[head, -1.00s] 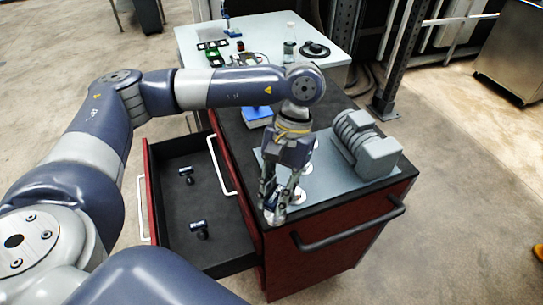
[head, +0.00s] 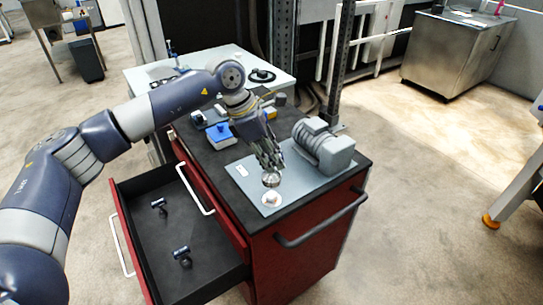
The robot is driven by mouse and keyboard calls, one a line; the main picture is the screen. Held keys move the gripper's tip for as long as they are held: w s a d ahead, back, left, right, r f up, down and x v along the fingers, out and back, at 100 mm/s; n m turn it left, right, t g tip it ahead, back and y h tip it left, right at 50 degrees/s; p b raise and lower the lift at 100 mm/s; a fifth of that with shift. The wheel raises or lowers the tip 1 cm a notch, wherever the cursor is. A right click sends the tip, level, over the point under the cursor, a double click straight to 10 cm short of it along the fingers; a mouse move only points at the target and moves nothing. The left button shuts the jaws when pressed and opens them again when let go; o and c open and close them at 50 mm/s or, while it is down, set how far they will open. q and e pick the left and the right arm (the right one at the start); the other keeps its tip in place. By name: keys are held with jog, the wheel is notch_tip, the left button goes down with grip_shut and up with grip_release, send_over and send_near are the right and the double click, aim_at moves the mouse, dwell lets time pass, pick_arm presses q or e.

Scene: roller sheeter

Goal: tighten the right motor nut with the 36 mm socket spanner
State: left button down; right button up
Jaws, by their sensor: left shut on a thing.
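My left gripper (head: 270,164) points down over the grey plate on the cabinet top. It is shut on a shiny silver piece (head: 271,180), which looks like the socket spanner; my fingers hide most of it. Its size mark cannot be read. Just in front of it, a pale round fitting (head: 271,199) with a small raised centre lies near the plate's front edge. I cannot tell whether this is the right motor nut, or whether the spanner touches anything. The grey ribbed motor (head: 325,150) lies on the plate to the right. My right gripper is not in view.
An open drawer (head: 210,284) sticks out at the left of the red cabinet, with two socket tools (head: 158,205) (head: 182,256) inside. A blue box (head: 221,134) stands behind the plate. A handle (head: 320,218) juts from the cabinet front.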

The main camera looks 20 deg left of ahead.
pick_arm(q)
jog(key=shift+w+f, duration=0.1)
jog(key=shift+f, duration=0.25)
jog(key=shift+f+b, duration=0.75)
jog(key=shift+f, duration=0.35)
jog(key=shift+f+b, duration=0.45)
jog(key=shift+f, duration=0.4)
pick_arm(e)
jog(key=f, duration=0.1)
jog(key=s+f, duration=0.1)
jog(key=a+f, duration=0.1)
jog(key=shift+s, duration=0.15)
pick_arm(q)
jog(key=shift+r, duration=0.1)
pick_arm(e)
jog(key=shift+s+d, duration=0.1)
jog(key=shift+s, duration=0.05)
pick_arm(q)
jog(key=shift+b, duration=0.45)
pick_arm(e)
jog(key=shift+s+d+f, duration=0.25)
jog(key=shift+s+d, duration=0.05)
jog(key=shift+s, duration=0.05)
